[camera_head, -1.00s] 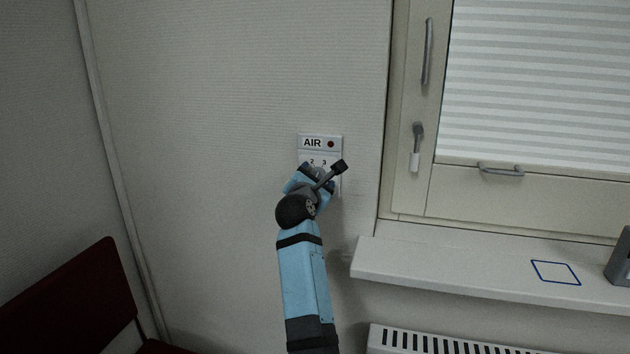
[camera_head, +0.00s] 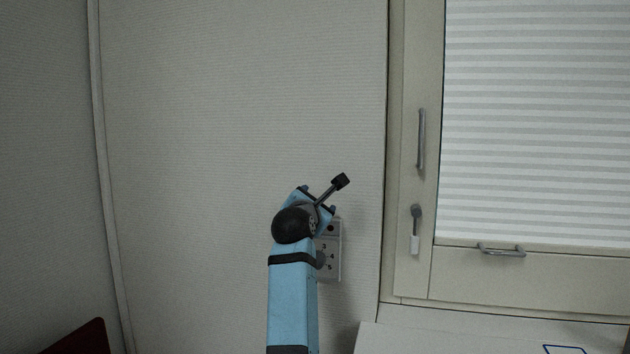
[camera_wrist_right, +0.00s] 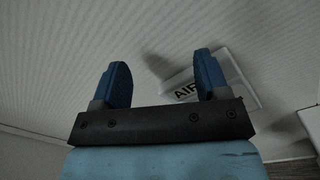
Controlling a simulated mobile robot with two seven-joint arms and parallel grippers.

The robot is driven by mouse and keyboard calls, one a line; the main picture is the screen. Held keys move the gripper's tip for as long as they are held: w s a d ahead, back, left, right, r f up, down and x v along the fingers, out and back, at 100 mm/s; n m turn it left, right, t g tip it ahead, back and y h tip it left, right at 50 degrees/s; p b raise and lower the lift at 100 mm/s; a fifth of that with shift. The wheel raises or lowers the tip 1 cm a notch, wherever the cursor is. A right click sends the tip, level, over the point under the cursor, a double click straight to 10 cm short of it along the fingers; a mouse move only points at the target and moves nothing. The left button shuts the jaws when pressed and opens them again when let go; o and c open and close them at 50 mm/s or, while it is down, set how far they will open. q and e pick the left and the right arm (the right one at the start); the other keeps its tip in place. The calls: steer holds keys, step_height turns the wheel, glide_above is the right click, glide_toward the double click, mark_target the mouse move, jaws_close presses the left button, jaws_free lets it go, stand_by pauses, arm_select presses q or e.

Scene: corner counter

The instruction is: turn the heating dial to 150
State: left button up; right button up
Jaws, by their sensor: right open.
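A pale wall panel (camera_head: 332,272) is partly hidden behind my right arm. Its round grey dial (camera_head: 321,260) shows beside the arm, with the numbers 3, 4 and 5 near it. Where the dial points is unclear. In the right wrist view the panel (camera_wrist_right: 239,78) reads AIR, partly covered by a finger; no 150 is visible. My right gripper (camera_wrist_right: 160,72) is open with nothing between its fingers, and the panel lies behind its right finger. In the head view this gripper is near the panel's top, its fingertips hidden. My left gripper is not in view.
A window with a pleated blind (camera_head: 540,120), a side handle (camera_head: 421,140) and a lower handle (camera_head: 501,251) is on the right. A white sill (camera_head: 430,340) lies below it. The wall (camera_head: 230,110) above and left of the arm is bare. A dark red seat back (camera_head: 85,340) shows lower left.

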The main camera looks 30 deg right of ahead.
step_height(320, 180, up, 5)
steer(key=shift+r, duration=0.1)
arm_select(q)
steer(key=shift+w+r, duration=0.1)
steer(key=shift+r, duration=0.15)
arm_select(e)
steer(key=shift+r, duration=0.1)
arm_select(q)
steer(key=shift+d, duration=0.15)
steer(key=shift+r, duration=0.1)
